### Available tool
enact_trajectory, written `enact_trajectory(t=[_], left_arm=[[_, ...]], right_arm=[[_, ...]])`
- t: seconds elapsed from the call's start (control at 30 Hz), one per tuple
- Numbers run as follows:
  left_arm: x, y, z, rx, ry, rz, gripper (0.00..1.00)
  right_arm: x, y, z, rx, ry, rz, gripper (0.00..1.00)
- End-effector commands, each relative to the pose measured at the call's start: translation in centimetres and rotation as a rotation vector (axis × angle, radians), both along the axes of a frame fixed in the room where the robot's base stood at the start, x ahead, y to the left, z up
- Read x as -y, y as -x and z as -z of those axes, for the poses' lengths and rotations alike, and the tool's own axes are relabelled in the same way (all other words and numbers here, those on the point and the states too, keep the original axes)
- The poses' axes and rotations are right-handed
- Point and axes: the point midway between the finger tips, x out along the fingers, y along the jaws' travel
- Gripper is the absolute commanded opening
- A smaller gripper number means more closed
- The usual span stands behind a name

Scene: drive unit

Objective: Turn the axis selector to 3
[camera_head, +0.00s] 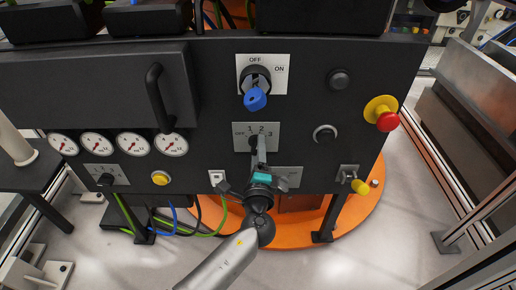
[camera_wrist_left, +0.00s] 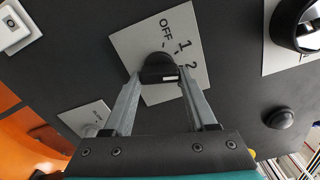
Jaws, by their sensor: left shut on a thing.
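The axis selector is a black knob (camera_wrist_left: 158,66) on a light plate (camera_wrist_left: 128,43) marked OFF, 1 and 2. In the head view the plate (camera_head: 270,129) also shows a 3 at its right, and the knob is mostly hidden behind my gripper. My left gripper (camera_wrist_left: 160,76) is shut on the knob, one finger on each side. It also shows in the head view (camera_head: 258,152), reaching up from below. A small white mark sits on the knob's near edge; I cannot tell which number it points to. My right gripper is in neither view.
An OFF/ON switch with a blue handle (camera_head: 255,99) is above the selector. A black button (camera_head: 339,79), a ringed button (camera_head: 325,134) and a red emergency stop (camera_head: 387,121) are to the right. Several gauges (camera_head: 133,144) and a protruding handle (camera_head: 160,97) are to the left.

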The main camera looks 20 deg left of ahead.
Motion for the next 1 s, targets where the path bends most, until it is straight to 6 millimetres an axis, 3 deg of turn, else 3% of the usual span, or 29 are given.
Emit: enact_trajectory(t=[0.6,1.0], left_arm=[[-0.1,0.1,0.2,-0.156,-0.537,0.001,0.02],[-0.2,0.1,0.3,-0.209,-0.726,0.001,0.02]], right_arm=[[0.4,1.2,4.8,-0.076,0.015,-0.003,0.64],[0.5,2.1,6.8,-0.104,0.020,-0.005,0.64]])
